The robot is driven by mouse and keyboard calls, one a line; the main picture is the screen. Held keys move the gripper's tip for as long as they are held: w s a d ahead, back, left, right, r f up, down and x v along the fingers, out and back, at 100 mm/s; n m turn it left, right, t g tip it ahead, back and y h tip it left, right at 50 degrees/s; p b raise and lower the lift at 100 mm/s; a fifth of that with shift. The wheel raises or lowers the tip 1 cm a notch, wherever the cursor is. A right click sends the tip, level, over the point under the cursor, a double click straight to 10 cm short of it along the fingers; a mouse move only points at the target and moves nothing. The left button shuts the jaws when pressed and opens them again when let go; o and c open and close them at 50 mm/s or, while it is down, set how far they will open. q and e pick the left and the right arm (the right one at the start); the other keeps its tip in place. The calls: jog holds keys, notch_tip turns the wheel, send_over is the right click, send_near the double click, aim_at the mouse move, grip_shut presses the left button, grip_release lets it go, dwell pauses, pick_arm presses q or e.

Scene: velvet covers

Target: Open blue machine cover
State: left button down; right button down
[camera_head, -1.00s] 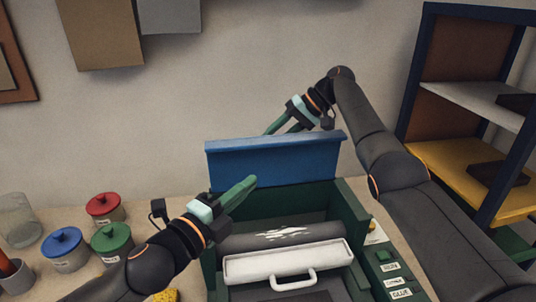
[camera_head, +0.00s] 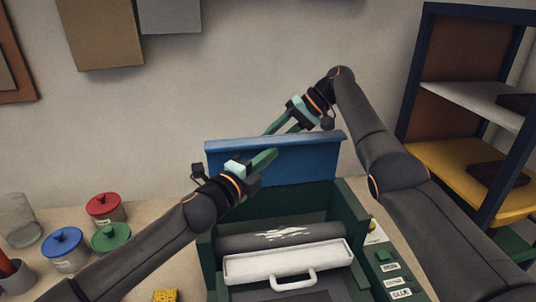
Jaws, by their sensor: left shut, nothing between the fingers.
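The blue machine cover (camera_head: 310,160) stands raised at the back of the dark green machine (camera_head: 350,218). The machine's inside shows, with a dark roller (camera_head: 260,241) and a white part with a handle (camera_head: 290,263). My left gripper (camera_head: 268,157) is shut and empty, in front of the cover's left half; I cannot tell whether it touches. My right gripper (camera_head: 278,124) is at the cover's top edge, reaching down from the right. Its fingertips are partly hidden at the cover, so its opening is unclear.
Red (camera_head: 104,207), blue (camera_head: 64,248) and green (camera_head: 111,238) lidded jars and a glass jar (camera_head: 18,220) stand left of the machine. A yellow sponge (camera_head: 166,296) lies in front. Labelled buttons (camera_head: 388,267) are at the machine's right. A shelf (camera_head: 470,160) stands at the right.

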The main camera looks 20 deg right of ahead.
pick_arm(q)
jog(key=shift+w+d, duration=0.1)
jog(key=shift+w, duration=0.15)
pick_arm(e)
jog(key=shift+s+f, duration=0.1)
jog(key=shift+f, duration=0.25)
